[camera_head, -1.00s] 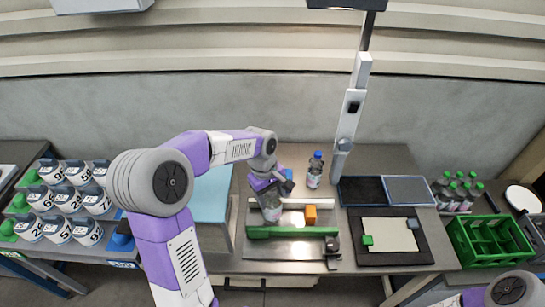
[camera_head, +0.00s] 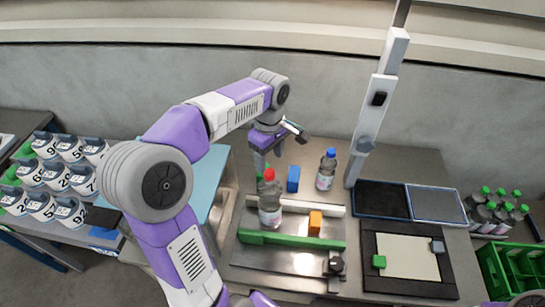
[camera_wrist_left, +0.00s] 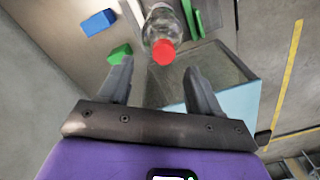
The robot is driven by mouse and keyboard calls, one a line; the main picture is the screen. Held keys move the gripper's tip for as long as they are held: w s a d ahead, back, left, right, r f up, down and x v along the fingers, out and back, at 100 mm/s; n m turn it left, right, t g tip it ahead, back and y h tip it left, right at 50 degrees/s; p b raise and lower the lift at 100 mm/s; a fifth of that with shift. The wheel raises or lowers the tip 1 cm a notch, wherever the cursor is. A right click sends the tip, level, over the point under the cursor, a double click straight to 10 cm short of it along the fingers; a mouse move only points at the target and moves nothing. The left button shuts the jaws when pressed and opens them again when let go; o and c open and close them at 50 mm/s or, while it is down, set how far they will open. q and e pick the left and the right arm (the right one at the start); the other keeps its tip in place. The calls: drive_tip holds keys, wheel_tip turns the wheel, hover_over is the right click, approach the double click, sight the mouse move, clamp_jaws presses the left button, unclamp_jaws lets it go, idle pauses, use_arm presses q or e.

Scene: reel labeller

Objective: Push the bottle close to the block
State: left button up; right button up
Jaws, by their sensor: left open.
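The bottle with a red cap (camera_head: 270,203) stands upright in the metal fixture (camera_head: 275,262), between a white bar and a green bar (camera_head: 290,240). The orange block (camera_head: 315,222) is to its right in the same fixture, with a gap between them. My left gripper (camera_head: 268,154) is open and empty, above and behind the bottle. In the left wrist view the red cap (camera_wrist_left: 164,52) shows just beyond and between the open fingers (camera_wrist_left: 158,70). My right gripper is out of view.
A blue block (camera_head: 293,179) and a partly hidden green block (camera_head: 262,171) lie behind the fixture. A blue-capped bottle (camera_head: 327,169) stands by the grey post (camera_head: 378,100). A dark framed board (camera_head: 408,285) is at the right. Numbered cups stand at far left.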

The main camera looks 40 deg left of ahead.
sight(269, 171)
use_arm(q)
drive_tip(key=shift+s+r, duration=0.2)
drive_tip(key=shift+s, duration=0.25)
drive_tip(key=shift+w+f, duration=0.2)
drive_tip(key=shift+f, duration=0.25)
wheel_tip(269, 171, down, 7)
drive_tip(key=shift+r+b, duration=0.1)
drive_tip(key=shift+b, duration=0.4)
drive_tip(key=c, duration=1.1)
